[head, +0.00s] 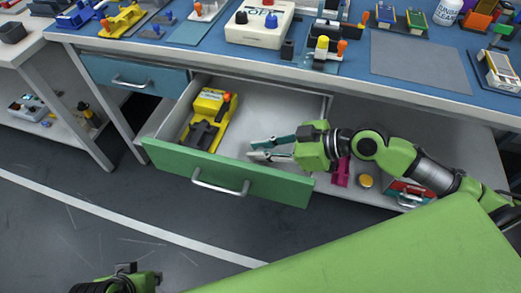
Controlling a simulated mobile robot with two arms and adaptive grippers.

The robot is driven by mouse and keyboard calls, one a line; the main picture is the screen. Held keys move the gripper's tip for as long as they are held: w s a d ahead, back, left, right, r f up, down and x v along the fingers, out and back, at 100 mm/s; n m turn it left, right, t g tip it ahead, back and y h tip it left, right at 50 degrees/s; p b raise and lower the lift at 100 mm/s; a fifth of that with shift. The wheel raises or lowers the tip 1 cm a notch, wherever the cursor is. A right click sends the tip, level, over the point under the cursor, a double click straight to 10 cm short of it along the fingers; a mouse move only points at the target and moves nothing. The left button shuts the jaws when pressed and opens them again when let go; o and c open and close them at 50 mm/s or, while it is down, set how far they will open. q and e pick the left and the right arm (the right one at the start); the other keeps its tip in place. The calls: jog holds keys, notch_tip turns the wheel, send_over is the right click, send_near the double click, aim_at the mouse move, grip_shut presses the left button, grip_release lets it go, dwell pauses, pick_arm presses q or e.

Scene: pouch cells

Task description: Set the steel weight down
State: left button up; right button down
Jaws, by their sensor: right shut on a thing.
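My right gripper (258,150) reaches in from the right over the open drawer (268,107). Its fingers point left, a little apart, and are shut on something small. I take it to be the steel weight, but it hardly shows between the fingers. I cannot tell how high it is above the drawer floor. My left gripper (122,282) is at the bottom left edge, away from the bench; its fingers are not clear.
A yellow and black device (208,120) lies in the drawer's left part. The drawer's green front (225,183) stands out from the bench. A shelf below holds a magenta part (341,172), an orange disc (366,181) and a red box (408,192). The blue bench top (350,75) carries several devices.

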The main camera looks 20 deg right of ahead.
jog(key=shift+f, duration=0.1)
jog(key=c, duration=2)
grip_release()
jog(key=shift+o, duration=0.2)
pick_arm(q)
jog(key=shift+r, duration=0.1)
